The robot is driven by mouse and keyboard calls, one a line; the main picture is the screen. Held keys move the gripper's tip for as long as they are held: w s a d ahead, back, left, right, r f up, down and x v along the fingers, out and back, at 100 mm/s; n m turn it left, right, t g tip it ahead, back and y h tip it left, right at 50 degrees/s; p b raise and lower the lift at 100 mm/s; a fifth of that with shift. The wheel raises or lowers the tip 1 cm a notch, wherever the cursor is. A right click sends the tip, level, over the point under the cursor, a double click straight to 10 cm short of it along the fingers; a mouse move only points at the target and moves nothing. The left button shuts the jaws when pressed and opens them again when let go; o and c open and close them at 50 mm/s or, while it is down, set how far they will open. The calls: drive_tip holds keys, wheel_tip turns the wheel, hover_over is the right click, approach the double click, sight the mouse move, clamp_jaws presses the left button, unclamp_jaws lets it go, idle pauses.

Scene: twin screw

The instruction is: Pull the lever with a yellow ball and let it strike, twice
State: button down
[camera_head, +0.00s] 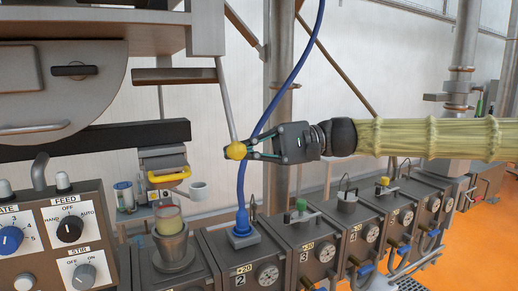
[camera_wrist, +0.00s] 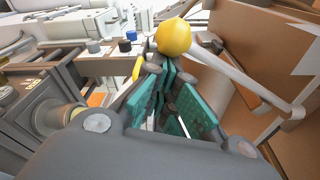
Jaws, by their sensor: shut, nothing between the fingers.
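The yellow ball (camera_head: 236,151) is on the lower end of a thin grey lever rod (camera_head: 227,103) that hangs from a frame above and slants slightly. In the wrist view the ball (camera_wrist: 174,37) lies just beyond the fingertips, with the rod (camera_wrist: 240,78) running off to the right. My gripper (camera_head: 252,146) comes in from the right at the ball's height. Its green-padded fingers are closed with nothing between them, and their tips (camera_wrist: 165,68) are right by the ball. I cannot tell whether they touch it.
A blue hose (camera_head: 293,72) passes close by my gripper down to a grey box. A row of grey boxes with dials (camera_head: 317,252) stands below. A cup-like holder (camera_head: 173,245) and a control panel (camera_head: 60,240) are at lower left. Orange floor (camera_head: 480,245) is open at right.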

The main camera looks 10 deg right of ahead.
drive_tip(key=shift+s+d+r, duration=0.1)
drive_tip(key=shift+s+r, duration=0.1)
drive_tip(key=shift+s, duration=0.2)
drive_tip(key=shift+s+d+r, duration=0.1)
drive_tip(key=shift+s+r, duration=0.05)
drive_tip(key=shift+s, duration=0.25)
drive_tip(key=shift+w+a+f+b, duration=0.2)
drive_tip(key=shift+w+f+b, duration=0.05)
drive_tip(key=shift+w+b, duration=0.1)
drive_tip(key=w+d+b, duration=0.4)
drive_tip(key=d, duration=0.4)
drive_tip(key=shift+w+d+f, duration=0.2)
drive_tip(key=shift+w+f, duration=0.1)
drive_tip(key=shift+w, duration=0.1)
idle(0.6)
